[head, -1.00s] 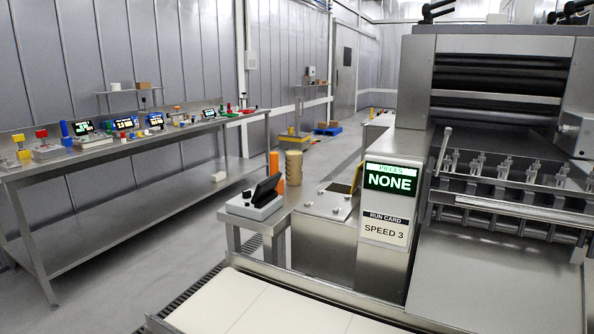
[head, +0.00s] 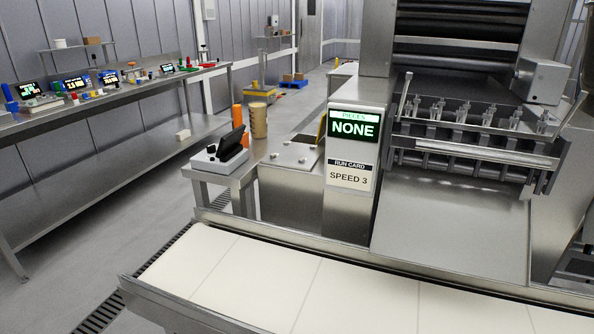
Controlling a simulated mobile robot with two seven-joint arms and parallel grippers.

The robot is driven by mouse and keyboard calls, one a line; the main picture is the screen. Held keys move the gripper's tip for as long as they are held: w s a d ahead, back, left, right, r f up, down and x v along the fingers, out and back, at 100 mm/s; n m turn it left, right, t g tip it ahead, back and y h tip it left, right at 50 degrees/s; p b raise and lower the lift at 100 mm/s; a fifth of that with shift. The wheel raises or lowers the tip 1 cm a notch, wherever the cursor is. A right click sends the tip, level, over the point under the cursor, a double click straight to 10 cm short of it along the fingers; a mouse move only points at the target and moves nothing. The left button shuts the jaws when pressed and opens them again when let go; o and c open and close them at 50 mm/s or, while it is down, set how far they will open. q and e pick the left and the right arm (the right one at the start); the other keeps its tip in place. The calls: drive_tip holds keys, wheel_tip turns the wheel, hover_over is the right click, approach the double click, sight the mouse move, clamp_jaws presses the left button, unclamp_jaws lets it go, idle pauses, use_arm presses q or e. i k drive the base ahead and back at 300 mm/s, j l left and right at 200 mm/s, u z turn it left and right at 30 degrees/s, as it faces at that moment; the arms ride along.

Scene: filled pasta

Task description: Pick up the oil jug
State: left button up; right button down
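I cannot make out a clear oil jug in the head view. A sliver of something yellow (head: 322,127) shows behind the machine's sign panel, mostly hidden. Neither of my grippers is in view.
A pasta machine (head: 455,60) fills the right, with a screen (head: 354,125) reading NONE. A pale conveyor belt (head: 260,280) crosses the front. A device (head: 220,157) sits on the small table. A long bench (head: 100,104) with several gadgets stands left. Grey floor (head: 120,195) lies open between.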

sight(257, 110)
drive_tip(key=u, duration=1.9)
drive_tip(key=i+j+u, duration=0.1)
drive_tip(key=u, duration=0.35)
drive_tip(key=i+u, duration=0.25)
drive_tip(key=u, duration=0.2)
drive_tip(key=i+z, duration=0.1)
drive_tip(key=i, duration=0.5)
drive_tip(key=i+j+z, duration=0.1)
drive_tip(key=i, duration=0.5)
drive_tip(key=i+z, duration=0.25)
drive_tip(key=i, duration=0.3)
drive_tip(key=i+z, duration=0.3)
drive_tip(key=i, duration=0.2)
drive_tip(key=i+z, duration=0.4)
drive_tip(key=i+j+z, duration=0.15)
drive_tip(key=i+z, duration=1.15)
drive_tip(key=i+j, duration=0.05)
drive_tip(key=i, duration=0.05)
